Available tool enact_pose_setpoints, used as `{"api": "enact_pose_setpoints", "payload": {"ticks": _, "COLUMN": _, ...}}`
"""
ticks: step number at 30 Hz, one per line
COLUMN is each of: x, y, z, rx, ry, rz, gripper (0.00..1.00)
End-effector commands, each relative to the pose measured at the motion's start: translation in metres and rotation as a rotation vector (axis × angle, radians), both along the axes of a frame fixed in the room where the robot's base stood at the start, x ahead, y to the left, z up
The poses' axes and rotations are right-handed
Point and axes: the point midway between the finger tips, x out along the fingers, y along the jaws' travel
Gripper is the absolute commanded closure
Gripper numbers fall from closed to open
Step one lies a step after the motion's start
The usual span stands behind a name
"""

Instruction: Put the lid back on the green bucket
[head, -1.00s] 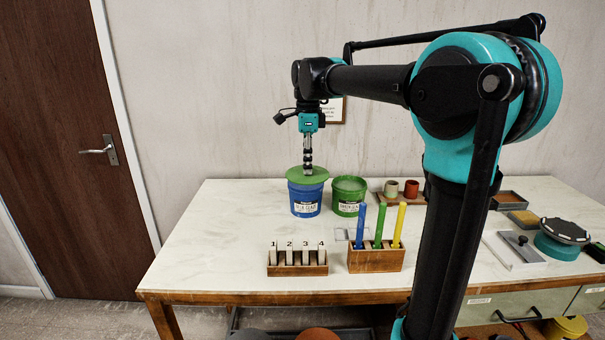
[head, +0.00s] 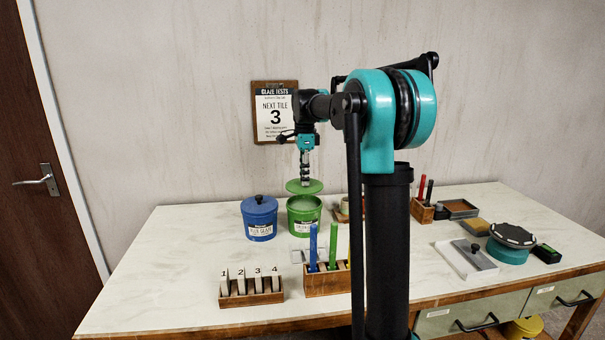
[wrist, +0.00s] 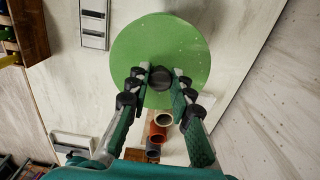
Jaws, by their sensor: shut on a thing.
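My gripper (head: 305,182) is shut on the dark knob of the round green lid (head: 295,187). In the wrist view the lid (wrist: 135,40) looks flat and wide, with the knob between my fingertips (wrist: 160,77). In the head view the lid hangs roughly level just above the open green bucket (head: 303,222), with a small gap between them. The bucket stands upright with a white label. In the wrist view the lid hides the bucket, so I cannot tell exact centring there.
A blue bucket (head: 260,220) with its own blue lid stands close on the left. In front are a numbered tile rack (head: 250,297) and a wooden block (head: 322,283) holding coloured sticks. Small pots (wrist: 160,124) stand nearby. The table's left part is clear.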

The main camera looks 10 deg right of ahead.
Motion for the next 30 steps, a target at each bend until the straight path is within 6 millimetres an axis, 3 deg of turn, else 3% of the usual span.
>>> {"api": "enact_pose_setpoints", "payload": {"ticks": 15, "x": 0.0, "y": 0.0, "z": -0.041, "rx": 0.0, "ry": 0.0, "rz": 0.0, "gripper": 1.0}}
{"api": "enact_pose_setpoints", "payload": {"ticks": 30, "x": 0.0, "y": 0.0, "z": -0.046, "rx": 0.0, "ry": 0.0, "rz": 0.0, "gripper": 1.0}}
